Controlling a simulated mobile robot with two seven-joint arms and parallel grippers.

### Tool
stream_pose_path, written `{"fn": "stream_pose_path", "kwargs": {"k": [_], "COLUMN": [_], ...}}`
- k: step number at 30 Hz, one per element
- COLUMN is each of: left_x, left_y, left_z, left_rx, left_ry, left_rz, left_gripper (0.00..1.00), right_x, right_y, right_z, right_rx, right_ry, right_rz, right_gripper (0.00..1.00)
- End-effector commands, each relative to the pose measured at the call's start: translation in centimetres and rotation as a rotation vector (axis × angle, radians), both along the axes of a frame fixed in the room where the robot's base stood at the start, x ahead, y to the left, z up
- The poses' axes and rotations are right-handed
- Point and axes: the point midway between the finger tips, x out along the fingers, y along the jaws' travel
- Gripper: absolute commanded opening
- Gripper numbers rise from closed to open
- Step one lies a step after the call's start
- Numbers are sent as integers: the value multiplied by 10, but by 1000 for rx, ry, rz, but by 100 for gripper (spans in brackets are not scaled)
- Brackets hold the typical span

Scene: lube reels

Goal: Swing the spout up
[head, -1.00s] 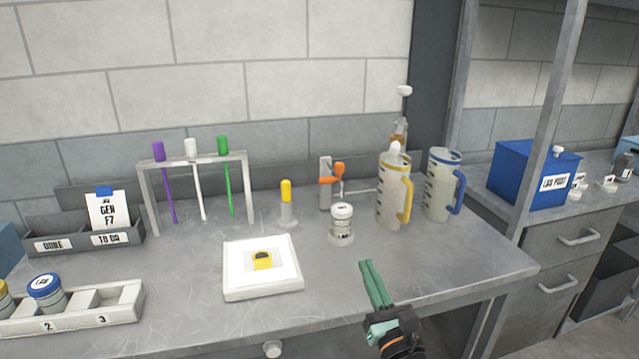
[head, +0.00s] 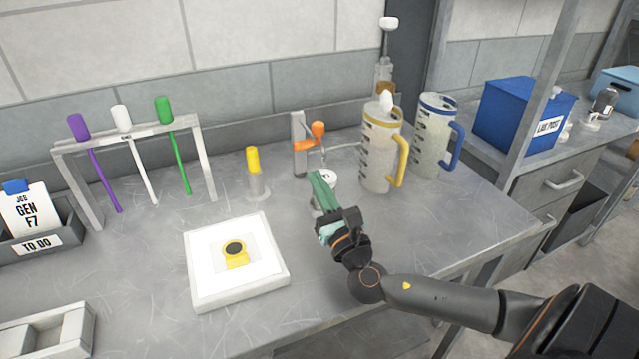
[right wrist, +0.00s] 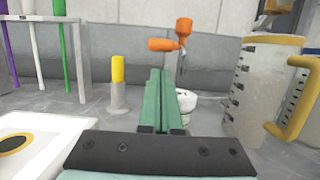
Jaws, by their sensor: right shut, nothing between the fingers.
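A thin grey spout (head: 345,147) reaches left from the clear jug with the yellow handle and rim (head: 380,150). It points towards an orange-handled fitting (head: 312,138) on a grey post, which also shows in the right wrist view (right wrist: 178,38). Below it stands a small white-lidded jar (head: 328,178), mostly hidden behind my right gripper. My right gripper (head: 316,180) has green fingers, shut and empty, just in front of the jar. In the right wrist view its fingers (right wrist: 161,78) point towards the post, left of the jar (right wrist: 187,102). My left gripper is not in view.
A blue-handled jug (head: 433,140) stands right of the yellow one. A yellow-capped holder (head: 256,175) stands to the left, near a rack (head: 205,165) with coloured sticks. A white square pad (head: 200,285) lies in front.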

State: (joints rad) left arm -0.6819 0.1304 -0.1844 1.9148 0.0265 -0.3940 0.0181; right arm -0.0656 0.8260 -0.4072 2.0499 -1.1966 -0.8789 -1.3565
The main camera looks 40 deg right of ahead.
Motion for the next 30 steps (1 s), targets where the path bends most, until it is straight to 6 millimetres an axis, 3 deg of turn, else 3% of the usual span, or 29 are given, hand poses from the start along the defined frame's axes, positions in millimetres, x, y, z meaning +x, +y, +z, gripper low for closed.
{"fn": "stream_pose_path", "kwargs": {"k": [6,12,30], "left_x": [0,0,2], "left_y": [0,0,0], "left_z": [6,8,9], "left_rx": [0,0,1], "left_ry": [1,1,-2], "left_rz": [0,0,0], "left_gripper": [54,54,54], "right_x": [35,55,64], "right_y": [-9,-13,-15], "right_z": [11,16,17], "right_rx": [0,0,1], "right_ry": [-2,-1,1], "right_rz": [-2,-1,0], "right_gripper": [0,0,0]}}
